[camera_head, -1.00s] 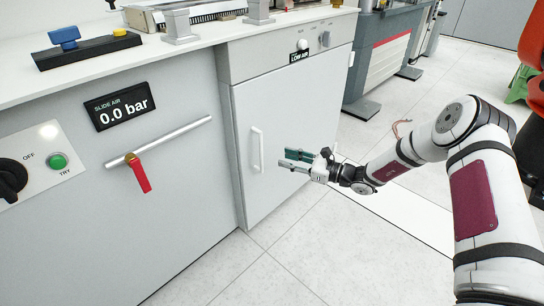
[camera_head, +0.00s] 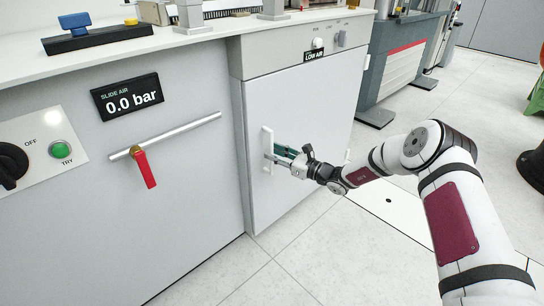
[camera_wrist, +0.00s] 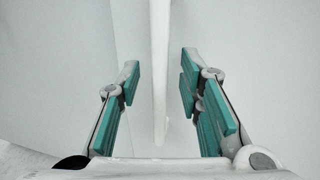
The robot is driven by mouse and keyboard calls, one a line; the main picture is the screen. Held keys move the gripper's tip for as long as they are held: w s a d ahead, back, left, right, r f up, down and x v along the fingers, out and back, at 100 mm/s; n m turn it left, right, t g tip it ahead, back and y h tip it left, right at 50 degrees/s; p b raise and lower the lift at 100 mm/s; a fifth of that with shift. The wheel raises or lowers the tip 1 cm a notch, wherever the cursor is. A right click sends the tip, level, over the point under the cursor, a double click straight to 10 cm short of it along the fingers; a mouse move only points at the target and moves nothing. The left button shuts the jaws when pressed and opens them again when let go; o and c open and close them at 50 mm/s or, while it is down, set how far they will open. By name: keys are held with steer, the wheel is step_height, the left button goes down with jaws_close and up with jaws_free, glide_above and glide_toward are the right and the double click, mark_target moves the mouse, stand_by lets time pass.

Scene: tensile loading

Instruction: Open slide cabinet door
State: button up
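The cabinet door (camera_head: 300,135) is a light grey panel and looks shut in its frame. Its white vertical bar handle (camera_head: 267,150) is on the door's left side. My gripper (camera_head: 273,157) is at the handle's lower part. In the wrist view the handle (camera_wrist: 159,70) runs between the two teal-padded fingers of my gripper (camera_wrist: 160,88). The fingers are open, with a gap on each side of the bar. Part of the handle's lower end is hidden by the fingers in the head view.
Left of the door are a "SLIDE AIR 0.0 bar" display (camera_head: 127,97), a horizontal pipe with a red lever (camera_head: 145,170), and a panel with a green button (camera_head: 56,148). A "LOW AIR" label (camera_head: 314,56) is above the door. Open floor (camera_head: 310,250) lies in front.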

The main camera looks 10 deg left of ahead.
steer(key=shift+x, duration=0.95)
jaws_close()
steer(key=shift+s, duration=0.1)
